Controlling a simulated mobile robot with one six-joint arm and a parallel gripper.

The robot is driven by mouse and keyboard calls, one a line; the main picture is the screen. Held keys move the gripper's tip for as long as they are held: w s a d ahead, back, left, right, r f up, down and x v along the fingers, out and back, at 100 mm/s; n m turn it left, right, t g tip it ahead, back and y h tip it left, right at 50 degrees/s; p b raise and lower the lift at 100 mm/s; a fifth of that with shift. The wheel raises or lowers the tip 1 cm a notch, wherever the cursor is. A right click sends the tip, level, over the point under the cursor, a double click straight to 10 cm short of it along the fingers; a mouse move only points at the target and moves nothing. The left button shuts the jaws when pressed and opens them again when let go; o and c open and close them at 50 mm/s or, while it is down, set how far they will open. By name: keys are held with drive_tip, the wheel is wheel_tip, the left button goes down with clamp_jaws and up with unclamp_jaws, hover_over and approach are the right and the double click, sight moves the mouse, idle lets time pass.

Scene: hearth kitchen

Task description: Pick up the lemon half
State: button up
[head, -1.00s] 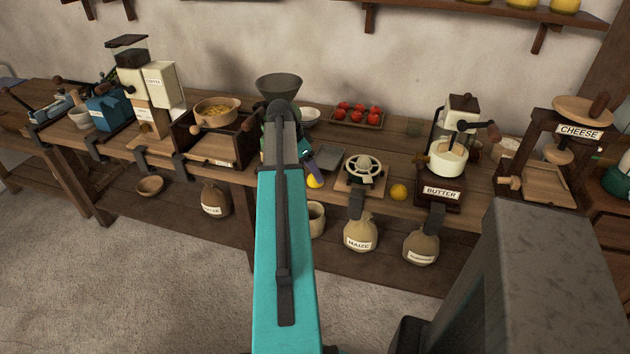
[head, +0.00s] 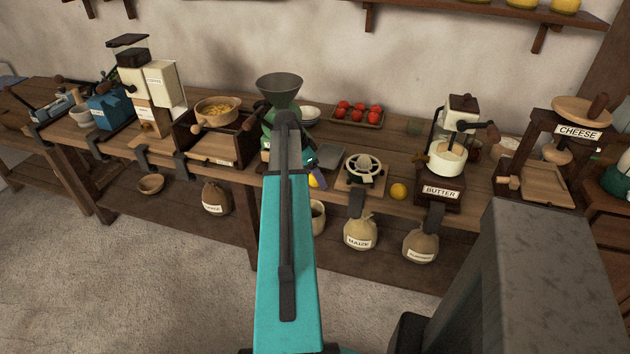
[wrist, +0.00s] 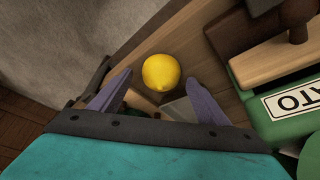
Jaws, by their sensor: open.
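A yellow lemon piece (wrist: 161,72) lies on the wooden bench, its rounded side showing in the wrist view. I cannot see a cut face. My gripper (wrist: 160,78) is open and empty, with one purple-grey finger on each side of the near end of the lemon piece in the picture. I cannot tell how high the fingers are above the bench. In the head view the lemon piece (head: 313,182) is partly hidden by my gripper (head: 316,170). Another yellow fruit (head: 398,191) lies farther right, left of the butter churn.
A green mill (head: 279,95), its sign partly cut off in the wrist view (wrist: 298,103), stands close beside my gripper. A white-wheeled device (head: 364,171) stands to the right. The butter churn (head: 441,188) is beyond it. The bench's front edge is close.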

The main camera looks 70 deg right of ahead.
drive_tip(key=c, duration=1.2)
drive_tip(key=shift+r, duration=0.1)
drive_tip(key=shift+r+b, duration=0.4)
drive_tip(key=shift+r, duration=0.6)
drive_tip(key=shift+w+a+r+b, duration=0.2)
drive_tip(key=shift+a+r+b, duration=0.1)
drive_tip(key=shift+r, duration=0.35)
drive_tip(key=w+a+b, duration=0.1)
drive_tip(key=w+a, duration=0.2)
drive_tip(key=a, duration=0.1)
drive_tip(key=w+a+r+b, duration=0.1)
drive_tip(key=w+a, duration=0.2)
drive_tip(key=a, duration=0.1)
drive_tip(key=w+a, duration=0.3)
drive_tip(key=a, duration=0.1)
drive_tip(key=shift+a+r+b, duration=0.15)
drive_tip(key=shift+r+b, duration=0.1)
drive_tip(key=shift+b, duration=0.15)
drive_tip(key=shift+w, duration=0.1)
